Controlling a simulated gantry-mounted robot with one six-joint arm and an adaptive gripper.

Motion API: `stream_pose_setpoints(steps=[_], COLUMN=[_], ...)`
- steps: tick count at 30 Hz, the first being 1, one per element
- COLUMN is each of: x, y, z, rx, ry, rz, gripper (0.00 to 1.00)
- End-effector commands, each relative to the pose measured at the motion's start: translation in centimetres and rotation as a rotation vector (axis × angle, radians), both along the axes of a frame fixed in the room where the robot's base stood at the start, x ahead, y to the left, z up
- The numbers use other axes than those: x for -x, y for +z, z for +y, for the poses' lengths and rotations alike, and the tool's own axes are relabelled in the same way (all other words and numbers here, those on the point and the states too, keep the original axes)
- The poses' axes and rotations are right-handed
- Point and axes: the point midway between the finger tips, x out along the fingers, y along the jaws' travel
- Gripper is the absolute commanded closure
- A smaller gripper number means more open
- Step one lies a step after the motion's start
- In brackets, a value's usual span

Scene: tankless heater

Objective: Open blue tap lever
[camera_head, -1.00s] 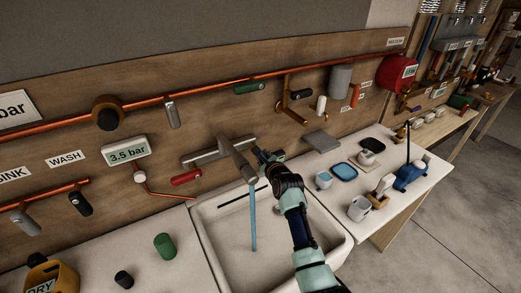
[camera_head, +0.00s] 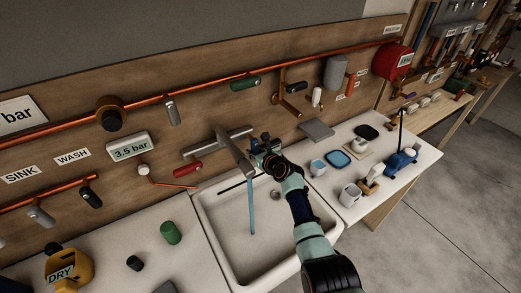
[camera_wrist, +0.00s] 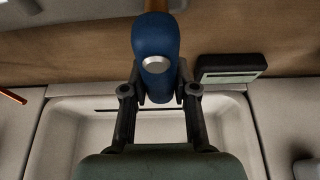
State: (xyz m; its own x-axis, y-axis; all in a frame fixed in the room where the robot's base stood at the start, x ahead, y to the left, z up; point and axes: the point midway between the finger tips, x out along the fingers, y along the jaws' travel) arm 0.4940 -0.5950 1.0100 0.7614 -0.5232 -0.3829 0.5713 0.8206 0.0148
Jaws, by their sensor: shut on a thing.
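The blue tap lever (camera_wrist: 155,55) is in the upper middle of the wrist view, with a pale round cap on it. My gripper (camera_wrist: 160,92) has a finger on each side of the lever and is shut on it. In the head view my gripper (camera_head: 260,146) is at the right end of the grey tap (camera_head: 232,155) and mostly hides the blue lever. A blue water stream (camera_head: 251,208) runs from the spout into the white sink (camera_head: 213,232). The red lever (camera_head: 187,169) is at the tap's left end.
A dark-framed display (camera_wrist: 231,68) lies right of the lever in the wrist view. Cups and a blue dish (camera_head: 338,159) stand on the right counter. A copper pipe (camera_head: 210,85) with several valves runs along the wooden wall above.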

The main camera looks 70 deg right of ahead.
Motion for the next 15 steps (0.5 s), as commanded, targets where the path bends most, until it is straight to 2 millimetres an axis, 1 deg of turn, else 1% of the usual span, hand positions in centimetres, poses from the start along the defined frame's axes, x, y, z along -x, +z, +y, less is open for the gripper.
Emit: stream_pose_setpoints(steps=[13, 14, 15], x=[-0.25, -0.25, -0.25], y=[0.07, 0.07, 0.07], z=[0.19, 0.19, 0.2], rx=[-0.011, -0.011, -0.011], ry=[0.002, 0.002, 0.003], rz=[-0.009, -0.009, -0.009], gripper=[1.0, 0.69, 0.62])
